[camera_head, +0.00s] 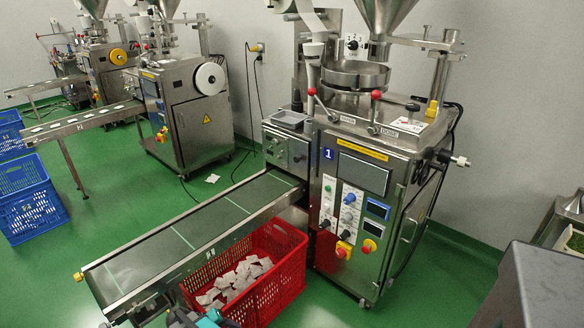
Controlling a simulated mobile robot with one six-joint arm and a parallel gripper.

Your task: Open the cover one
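The packing machine marked with a blue "1" (329,153) stands right of centre. Its front has a dark rectangular panel (363,174) under a yellow label, which lies flush and looks closed. A round metal pan (355,77) sits on top under a steel hopper (386,14). Levers with red knobs (376,95) stand in front of the pan. The machine's right side (412,222) is seen at a steep angle. I cannot tell which part is cover one. A teal and dark part at the bottom edge seems to be my arm; my gripper does not show.
A conveyor (185,240) runs from the machine toward the lower left. A red crate (288,284) with white teabags stands beside it. Blue crates (30,200) are at the left. More machines (185,108) stand behind.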

